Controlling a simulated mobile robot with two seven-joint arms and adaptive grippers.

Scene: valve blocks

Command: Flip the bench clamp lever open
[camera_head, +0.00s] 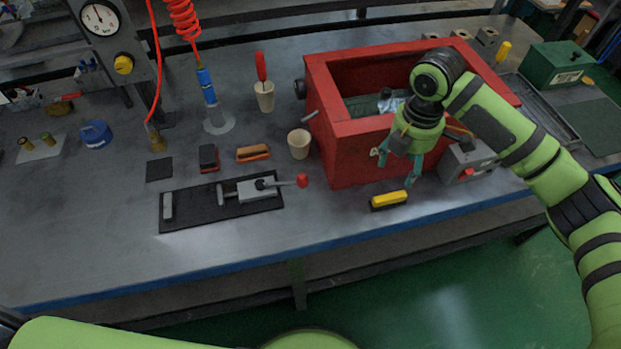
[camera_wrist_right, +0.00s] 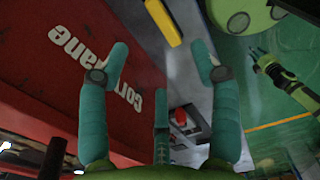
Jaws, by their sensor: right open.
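The bench clamp (camera_head: 258,189) is a grey metal toggle clamp on a black base plate (camera_head: 190,217) near the bench's front edge. Its lever lies low, pointing right, and ends in a red knob (camera_head: 302,180). The clamp is not in the right wrist view. My right gripper (camera_head: 400,178) hangs in front of the red crate, to the right of the knob and apart from it. In the right wrist view its teal fingers (camera_wrist_right: 162,60) are spread with nothing between them.
The red crate (camera_head: 352,160) stands just right of the clamp. A yellow-topped brush (camera_head: 389,200) lies before it, and a grey switch box (camera_head: 468,160) is to the right. A beige cup (camera_head: 299,143) and an orange-brown block (camera_head: 253,153) stand behind the clamp. The bench front-left is clear.

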